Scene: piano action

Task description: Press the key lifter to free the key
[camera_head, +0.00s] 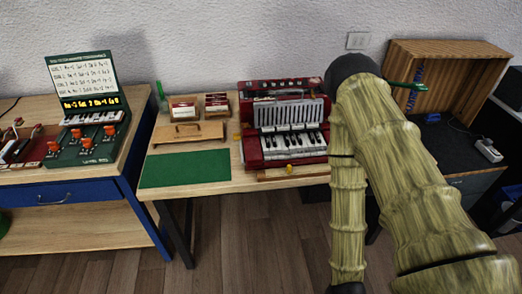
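A red piano action model (247,150) with white and black keys (296,141) stands on the right part of the light wooden table. A row of pale upright parts (290,112) rises behind its keys. A thin wooden strip (290,174) with a small yellow piece (289,168) lies along its front. I cannot make out which part is the key lifter, or whether any key is stuck. My arm stands right of the model and bends down to the bottom edge. My gripper is not in view.
A green mat (185,169), a wooden board with a handle (187,132) and small card boxes (184,108) share the table. A green case (85,105) stands on the left desk. An open wooden box (450,70) is at the right. The mat is bare.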

